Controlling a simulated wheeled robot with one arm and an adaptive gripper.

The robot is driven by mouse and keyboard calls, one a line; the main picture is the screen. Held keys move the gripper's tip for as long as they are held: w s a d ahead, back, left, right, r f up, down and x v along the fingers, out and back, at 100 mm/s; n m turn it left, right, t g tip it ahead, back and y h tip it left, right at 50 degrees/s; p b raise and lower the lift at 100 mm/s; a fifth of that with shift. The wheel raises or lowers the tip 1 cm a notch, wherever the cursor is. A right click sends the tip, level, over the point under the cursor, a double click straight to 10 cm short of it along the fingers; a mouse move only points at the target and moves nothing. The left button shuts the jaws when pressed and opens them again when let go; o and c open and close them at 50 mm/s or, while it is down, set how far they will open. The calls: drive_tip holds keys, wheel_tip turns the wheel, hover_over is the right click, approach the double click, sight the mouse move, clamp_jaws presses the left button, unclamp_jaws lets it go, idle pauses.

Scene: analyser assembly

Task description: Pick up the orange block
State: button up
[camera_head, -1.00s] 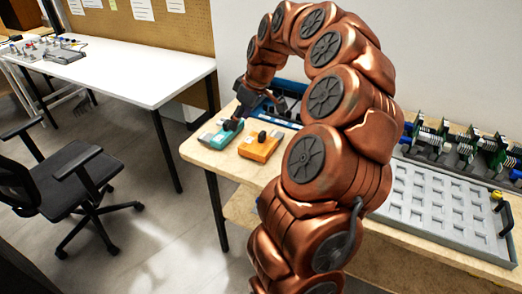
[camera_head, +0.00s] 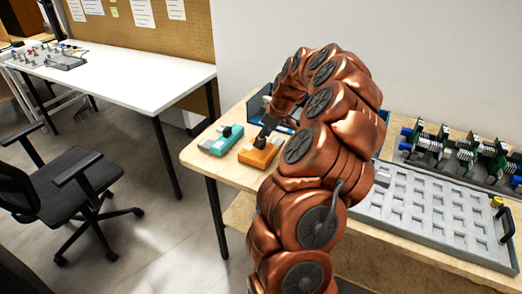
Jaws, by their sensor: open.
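The orange block (camera_head: 257,156) lies on the wooden table near its left front edge, with a black knob on top. My gripper (camera_head: 266,138) is at the knob, reaching down from the upper right. It is small and dark here, and I cannot tell whether its fingers touch the knob. The gripper is open. The right side of the orange block is close to my copper-coloured arm.
A teal block (camera_head: 219,141) with a dark knob sits just left of the orange block. A blue bin (camera_head: 258,103) stands behind, partly hidden by my arm. A grey tray with square pockets (camera_head: 437,214) and a rack of green boards (camera_head: 462,150) fill the table's right side.

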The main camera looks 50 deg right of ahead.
drive_tip(key=shift+x, duration=0.8)
clamp_jaws()
